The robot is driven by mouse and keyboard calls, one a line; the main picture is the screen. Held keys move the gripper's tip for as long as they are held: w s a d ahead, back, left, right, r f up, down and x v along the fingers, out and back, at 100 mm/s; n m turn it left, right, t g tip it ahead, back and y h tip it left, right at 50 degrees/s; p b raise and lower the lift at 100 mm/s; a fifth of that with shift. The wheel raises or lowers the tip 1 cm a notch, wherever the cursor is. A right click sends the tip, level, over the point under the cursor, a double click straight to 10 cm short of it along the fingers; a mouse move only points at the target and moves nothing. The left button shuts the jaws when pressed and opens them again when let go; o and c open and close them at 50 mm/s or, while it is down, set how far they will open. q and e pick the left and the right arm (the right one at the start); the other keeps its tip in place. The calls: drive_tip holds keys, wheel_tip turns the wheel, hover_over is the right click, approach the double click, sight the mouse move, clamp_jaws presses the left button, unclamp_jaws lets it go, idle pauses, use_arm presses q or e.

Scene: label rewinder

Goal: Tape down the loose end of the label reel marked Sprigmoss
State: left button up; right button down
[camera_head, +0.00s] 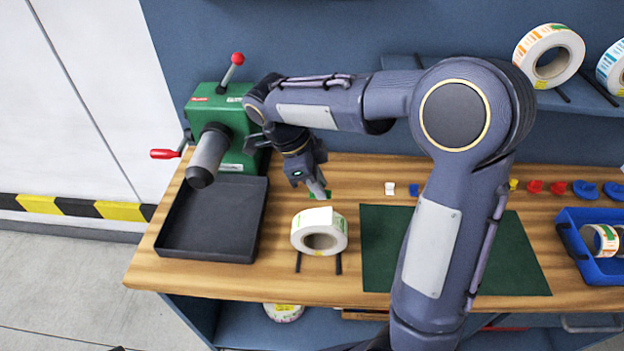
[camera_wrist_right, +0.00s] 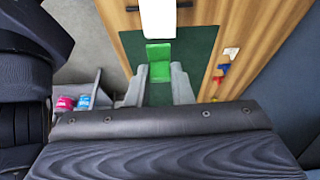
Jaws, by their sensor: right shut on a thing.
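A white label reel (camera_head: 319,231) sits at the front of the wooden bench on a pair of dark rails (camera_head: 338,263). Its name cannot be read, and a loose end cannot be made out. My right gripper (camera_head: 320,189) is just behind and above the reel, pointing down. It is shut on a small green tab (camera_wrist_right: 159,62), which shows between the fingers (camera_wrist_right: 158,84) in the wrist view. A white surface (camera_wrist_right: 157,16), apparently the reel, shows just beyond the tab; contact cannot be told. My left gripper is not in view.
The green rewinder (camera_head: 237,125) and black tray (camera_head: 213,222) are left of the reel. A green mat (camera_head: 383,250) lies to the right, partly behind my arm. Small coloured pieces (camera_head: 535,187) line the back. A blue crate (camera_head: 575,248) and shelved reels (camera_head: 520,55) are at right.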

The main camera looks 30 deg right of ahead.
sight(324, 218)
drive_tip(key=shift+d+f+b, duration=0.1)
drive_tip(key=shift+f+b, duration=0.25)
drive_tip(key=shift+f, duration=0.05)
drive_tip(key=shift+f+b, duration=2.6)
drive_tip(key=shift+f, duration=0.85)
drive_tip(key=shift+s+f, duration=0.1)
drive_tip(key=shift+f, duration=0.15)
drive_tip(key=c, duration=1.2)
unclamp_jaws()
drive_tip(key=shift+r, duration=0.15)
